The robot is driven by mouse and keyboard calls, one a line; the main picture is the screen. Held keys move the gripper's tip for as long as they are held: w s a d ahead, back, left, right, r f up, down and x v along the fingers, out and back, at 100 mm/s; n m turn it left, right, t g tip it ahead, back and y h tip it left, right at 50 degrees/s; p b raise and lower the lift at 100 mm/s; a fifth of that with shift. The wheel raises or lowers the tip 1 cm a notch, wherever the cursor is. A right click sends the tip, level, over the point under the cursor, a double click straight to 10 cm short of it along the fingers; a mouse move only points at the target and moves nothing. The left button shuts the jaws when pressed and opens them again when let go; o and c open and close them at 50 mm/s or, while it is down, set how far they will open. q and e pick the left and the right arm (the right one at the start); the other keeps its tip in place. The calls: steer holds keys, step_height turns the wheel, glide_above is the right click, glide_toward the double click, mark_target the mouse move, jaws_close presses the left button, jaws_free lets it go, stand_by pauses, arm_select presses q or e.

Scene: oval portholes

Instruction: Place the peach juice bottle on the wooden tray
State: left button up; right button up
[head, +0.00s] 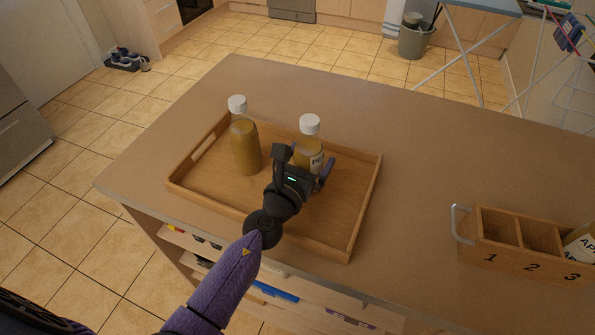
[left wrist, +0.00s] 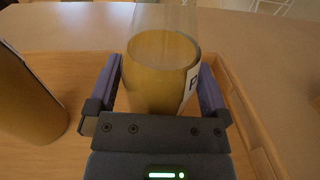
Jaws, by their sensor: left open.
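A bottle of yellow-brown juice (head: 310,146) with a white cap stands upright on the wooden tray (head: 362,212). Its label is partly visible and begins with "P"; the rest is hidden. My left gripper (head: 305,163) is open, with one finger on each side of this bottle. In the left wrist view the bottle (left wrist: 160,75) sits between the two fingers; I cannot tell whether they touch it. A second similar bottle (head: 245,146) stands upright on the tray to the left, with no label showing. My right gripper is not in view.
The counter behind and right of the tray is clear. The tray has raised walls.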

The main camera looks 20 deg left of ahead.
arm_select(q)
steer(key=s, duration=0.3)
steer(key=s+a, duration=0.1)
steer(key=s, duration=0.3)
steer(key=s+b, duration=0.1)
steer(key=s, duration=0.2)
steer(key=shift+s+a+f, duration=0.15)
steer(key=shift+s+a, duration=0.1)
steer(key=shift+s, duration=0.35)
